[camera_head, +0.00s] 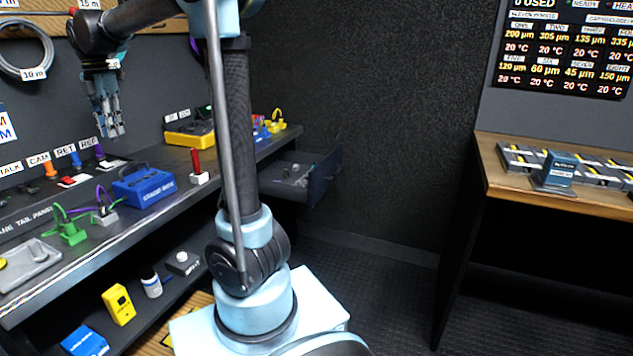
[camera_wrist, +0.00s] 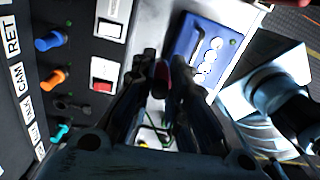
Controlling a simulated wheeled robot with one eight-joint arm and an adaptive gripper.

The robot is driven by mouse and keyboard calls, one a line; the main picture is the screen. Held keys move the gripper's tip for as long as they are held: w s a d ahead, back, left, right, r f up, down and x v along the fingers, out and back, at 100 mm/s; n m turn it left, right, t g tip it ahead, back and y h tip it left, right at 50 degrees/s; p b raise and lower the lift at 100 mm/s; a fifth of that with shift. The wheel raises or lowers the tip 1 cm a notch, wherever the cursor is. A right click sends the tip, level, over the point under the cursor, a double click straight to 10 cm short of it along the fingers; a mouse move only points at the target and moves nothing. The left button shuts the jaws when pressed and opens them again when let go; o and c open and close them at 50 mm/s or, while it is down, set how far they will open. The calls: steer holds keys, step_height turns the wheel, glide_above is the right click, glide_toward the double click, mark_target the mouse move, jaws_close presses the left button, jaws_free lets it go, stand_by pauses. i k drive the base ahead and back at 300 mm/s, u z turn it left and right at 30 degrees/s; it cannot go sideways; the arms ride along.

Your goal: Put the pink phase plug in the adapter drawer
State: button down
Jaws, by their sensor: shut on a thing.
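My gripper (camera_head: 112,128) hangs above the left workbench, pointing down, in the head view. In the wrist view its fingers (camera_wrist: 162,75) are shut on the pink phase plug (camera_wrist: 161,71), of which only a small pink-red part shows between the fingertips. I cannot make out the plug in the head view. The dark drawer (camera_head: 326,177) at the far right end of the bench is pulled open, with several small pale items inside. It is well to the right of my gripper. Any label on the drawer is not readable from here.
A blue stage box (camera_head: 143,187), a red-topped post (camera_head: 197,165), green connector (camera_head: 70,233) and yellow box (camera_head: 187,139) stand on the bench. Sockets and switches line its back panel. A wooden-topped table (camera_head: 560,202) with several boxes is at right. My arm partly blocks the middle.

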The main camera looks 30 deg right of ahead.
mark_target(307, 182)
steer(key=z, duration=3.3)
steer(key=k, duration=0.8)
steer(key=u, duration=1.4)
steer(key=i, duration=0.15)
steer(key=u, duration=0.05)
